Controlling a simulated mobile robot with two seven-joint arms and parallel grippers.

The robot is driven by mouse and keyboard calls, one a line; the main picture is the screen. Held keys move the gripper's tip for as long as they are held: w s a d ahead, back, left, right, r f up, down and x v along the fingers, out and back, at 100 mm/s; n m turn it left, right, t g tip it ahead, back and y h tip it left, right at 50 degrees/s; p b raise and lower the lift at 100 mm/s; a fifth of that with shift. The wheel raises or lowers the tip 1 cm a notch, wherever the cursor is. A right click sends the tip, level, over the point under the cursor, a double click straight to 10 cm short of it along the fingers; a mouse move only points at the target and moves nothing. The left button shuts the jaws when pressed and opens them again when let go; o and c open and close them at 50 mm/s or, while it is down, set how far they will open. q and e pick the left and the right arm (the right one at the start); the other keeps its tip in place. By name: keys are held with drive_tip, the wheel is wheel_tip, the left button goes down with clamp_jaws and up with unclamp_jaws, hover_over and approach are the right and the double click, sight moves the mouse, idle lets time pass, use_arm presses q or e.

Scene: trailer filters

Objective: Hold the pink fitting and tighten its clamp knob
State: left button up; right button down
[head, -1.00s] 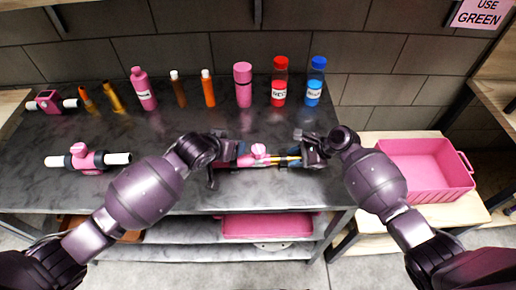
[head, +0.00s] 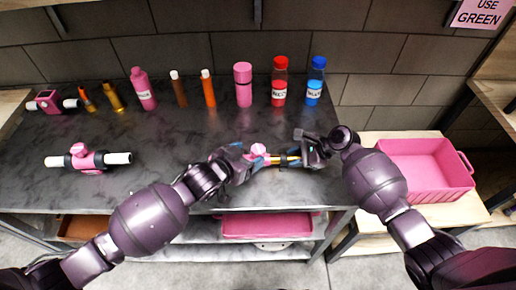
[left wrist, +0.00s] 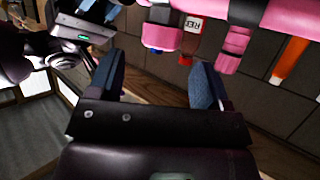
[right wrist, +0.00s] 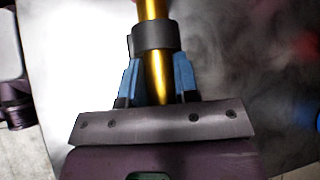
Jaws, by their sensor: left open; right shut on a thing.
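The pink fitting (head: 259,150) has a pink knob on top and a gold tube (head: 285,159) at its right end. My right gripper (head: 301,158) is shut on that gold tube, held above the worktop's front part. In the right wrist view the blue fingers close around the gold tube (right wrist: 154,22), below a black collar (right wrist: 153,37). My left gripper (head: 244,158) is open just left of the knob and hides the fitting's left part. In the left wrist view its fingers (left wrist: 160,85) are apart with nothing between them; a pink body (left wrist: 265,12) lies beyond.
A second pink fitting (head: 88,158) with white ends lies on the dark worktop (head: 150,180) at left. Several bottles and tubes stand along the back, including a red bottle (head: 279,85) and blue bottle (head: 315,85). A pink bin (head: 425,185) stands at right.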

sight(257, 149)
use_arm(q)
drive_tip(key=shift+x, duration=2.65)
drive_tip(key=shift+c, duration=0.3)
drive_tip(key=shift+a, duration=0.1)
drive_tip(key=c, duration=0.9)
drive_tip(key=shift+o, duration=0.2)
drive_tip(key=shift+m+g+h, duration=1.1)
drive_tip(key=shift+m+g, duration=0.1)
drive_tip(key=shift+m, duration=0.2)
use_arm(e)
drive_tip(key=shift+a, duration=0.1)
use_arm(q)
drive_tip(key=o, duration=0.9)
drive_tip(key=v, duration=1.2)
drive_tip(key=shift+w, duration=0.1)
